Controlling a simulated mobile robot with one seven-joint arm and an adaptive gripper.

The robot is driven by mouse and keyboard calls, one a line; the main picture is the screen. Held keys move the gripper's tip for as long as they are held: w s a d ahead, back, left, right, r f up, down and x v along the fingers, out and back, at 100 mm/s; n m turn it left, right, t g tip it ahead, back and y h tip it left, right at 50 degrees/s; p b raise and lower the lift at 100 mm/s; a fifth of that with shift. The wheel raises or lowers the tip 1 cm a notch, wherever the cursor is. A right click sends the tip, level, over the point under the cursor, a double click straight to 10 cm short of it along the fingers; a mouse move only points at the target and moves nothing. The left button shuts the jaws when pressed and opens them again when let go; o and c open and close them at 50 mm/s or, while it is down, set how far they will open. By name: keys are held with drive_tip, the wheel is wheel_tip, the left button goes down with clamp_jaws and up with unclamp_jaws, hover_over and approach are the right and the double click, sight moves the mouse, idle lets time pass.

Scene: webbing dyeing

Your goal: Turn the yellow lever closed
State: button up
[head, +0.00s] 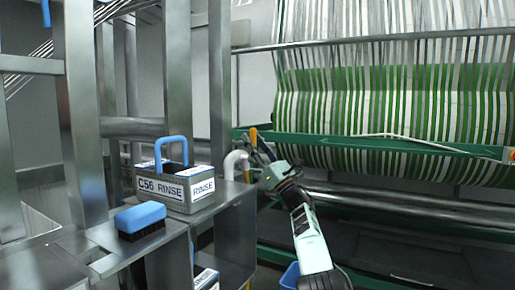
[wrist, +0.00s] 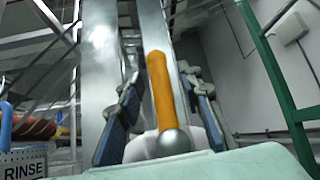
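The yellow lever (wrist: 161,88) stands nearly upright in the middle of the wrist view, on a round grey pivot with white pipe behind it. In the head view the lever (head: 253,136) shows as a small orange-yellow piece above the white bent pipe (head: 235,163). My gripper (wrist: 164,82) is open, with one dark finger on each side of the lever and visible gaps between. In the head view my gripper (head: 259,150) is at the lever, and its fingers partly hide it. I cannot tell how far the lever sits between the fingers in depth.
A grey C56 RINSE box (head: 174,188) with a blue handle and a blue brush (head: 141,220) stand on the metal bench to the left. A green rail (head: 390,147) crosses in front of the striped webbing roll (head: 400,110) at right. Metal posts rise behind the bench.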

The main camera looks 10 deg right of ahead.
drive_tip(key=shift+f, duration=0.1)
drive_tip(key=v, duration=1.1)
drive_tip(key=shift+s+d+f, duration=0.2)
drive_tip(key=shift+s+f, duration=0.05)
